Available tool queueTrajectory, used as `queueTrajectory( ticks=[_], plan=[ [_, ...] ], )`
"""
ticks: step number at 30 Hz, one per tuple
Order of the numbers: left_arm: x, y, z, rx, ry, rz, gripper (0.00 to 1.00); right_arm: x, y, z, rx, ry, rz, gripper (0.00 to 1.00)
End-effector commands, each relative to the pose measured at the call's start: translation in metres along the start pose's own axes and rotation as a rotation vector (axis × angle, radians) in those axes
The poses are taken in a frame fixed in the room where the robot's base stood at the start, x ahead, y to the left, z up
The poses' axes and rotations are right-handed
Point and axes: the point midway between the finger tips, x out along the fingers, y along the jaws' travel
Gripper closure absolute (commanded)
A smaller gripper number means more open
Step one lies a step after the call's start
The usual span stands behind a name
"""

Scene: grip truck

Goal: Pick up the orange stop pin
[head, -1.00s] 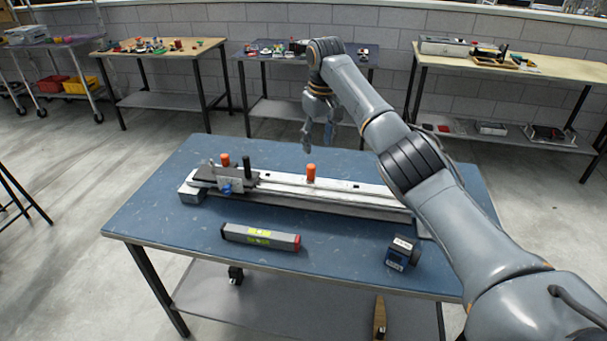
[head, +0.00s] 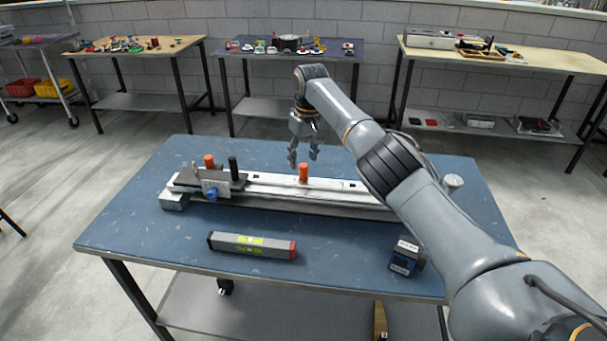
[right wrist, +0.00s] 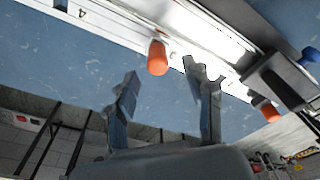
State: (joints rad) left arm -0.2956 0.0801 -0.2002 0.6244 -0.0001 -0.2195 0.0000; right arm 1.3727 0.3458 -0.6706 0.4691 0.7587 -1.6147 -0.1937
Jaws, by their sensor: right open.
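An orange stop pin (head: 304,173) stands upright on the long pale metal rail (head: 345,184) on the blue table. In the right wrist view this pin (right wrist: 157,58) shows just beyond the space between my fingers. A second orange pin (head: 209,161) is at the rail's left end, by the grey clamp block (head: 187,177); it also shows in the right wrist view (right wrist: 270,112). My right gripper (head: 303,158) points down behind and above the middle pin, open and empty, with its fingers (right wrist: 167,75) apart. My left gripper is out of view.
A black knob (head: 233,168) and a blue knob (head: 211,194) are on the left block. A grey level-like bar (head: 252,246) and a dark blue box (head: 405,258) lie in front of the rail. The blue table (head: 330,250) is clear between them.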

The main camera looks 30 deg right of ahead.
Motion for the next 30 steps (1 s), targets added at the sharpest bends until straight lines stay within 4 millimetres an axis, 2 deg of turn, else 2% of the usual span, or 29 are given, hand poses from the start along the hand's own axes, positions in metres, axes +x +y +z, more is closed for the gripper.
queueTrajectory(
  ticks=[3, 7, 17, 24, 25, 30],
  plan=[
    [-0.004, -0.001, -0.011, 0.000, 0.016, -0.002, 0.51, 0.019, 0.002, 0.004, 0.001, -0.006, 0.000, 0.48],
    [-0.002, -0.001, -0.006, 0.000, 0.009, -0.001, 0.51, 0.038, 0.001, 0.003, 0.001, -0.004, -0.002, 0.48],
    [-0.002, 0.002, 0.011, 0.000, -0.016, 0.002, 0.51, 0.044, 0.002, 0.003, 0.000, -0.002, 0.000, 0.48],
    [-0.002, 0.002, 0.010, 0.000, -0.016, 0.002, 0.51, 0.044, 0.002, 0.003, 0.000, -0.002, 0.000, 0.97],
    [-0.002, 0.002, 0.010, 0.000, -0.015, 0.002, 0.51, 0.044, 0.002, 0.003, 0.000, -0.002, 0.000, 1.00],
    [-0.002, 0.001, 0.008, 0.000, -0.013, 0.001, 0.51, 0.044, 0.002, 0.003, 0.000, -0.002, 0.000, 1.00]
  ],
)
